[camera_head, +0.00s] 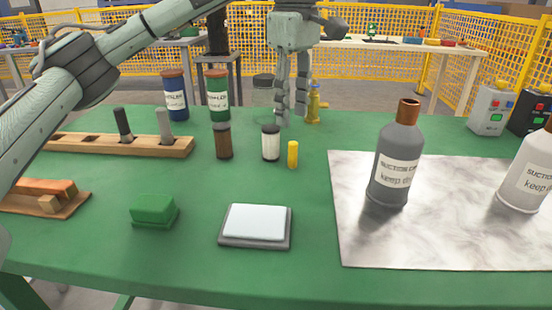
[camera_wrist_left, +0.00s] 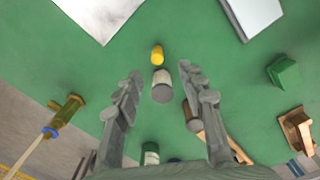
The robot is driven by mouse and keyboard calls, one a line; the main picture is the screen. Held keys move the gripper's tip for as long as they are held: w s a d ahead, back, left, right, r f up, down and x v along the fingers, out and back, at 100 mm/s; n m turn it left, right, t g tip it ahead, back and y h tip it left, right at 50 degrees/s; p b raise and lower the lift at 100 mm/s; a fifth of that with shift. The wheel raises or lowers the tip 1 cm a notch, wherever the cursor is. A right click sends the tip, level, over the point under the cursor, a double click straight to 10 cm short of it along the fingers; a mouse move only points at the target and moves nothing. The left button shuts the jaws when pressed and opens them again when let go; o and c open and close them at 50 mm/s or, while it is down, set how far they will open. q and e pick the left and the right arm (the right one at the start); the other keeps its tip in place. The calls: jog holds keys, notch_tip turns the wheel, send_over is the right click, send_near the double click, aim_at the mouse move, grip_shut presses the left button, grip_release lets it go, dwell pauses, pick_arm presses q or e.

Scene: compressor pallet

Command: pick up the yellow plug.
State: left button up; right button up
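The yellow plug (camera_head: 293,154) is a small upright cylinder on the green table, just right of a white-and-black cylinder (camera_head: 270,142). In the left wrist view the yellow plug (camera_wrist_left: 157,55) lies beyond the fingertips, with the white cylinder (camera_wrist_left: 162,86) nearer, in the gap between the fingers. My left gripper (camera_head: 292,118) points down near the table's back edge, behind the plug. Its fingers are apart in the left wrist view (camera_wrist_left: 160,72), with nothing held. My right gripper is in neither view.
A brown cylinder (camera_head: 223,141) stands left of the white one. A brass fitting (camera_head: 314,104) is close to my left gripper. Blue (camera_head: 176,97) and green (camera_head: 218,96) containers stand behind. A scale-like pad (camera_head: 256,224) and green block (camera_head: 154,211) are in front; grey bottles (camera_head: 397,155) stand right.

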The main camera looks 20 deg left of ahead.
aim_at(293, 143)
pick_arm(q)
notch_tip(293, 143, down, 7)
jog(key=shift+w+d, duration=0.15)
jog(key=shift+c, duration=0.5)
grip_shut()
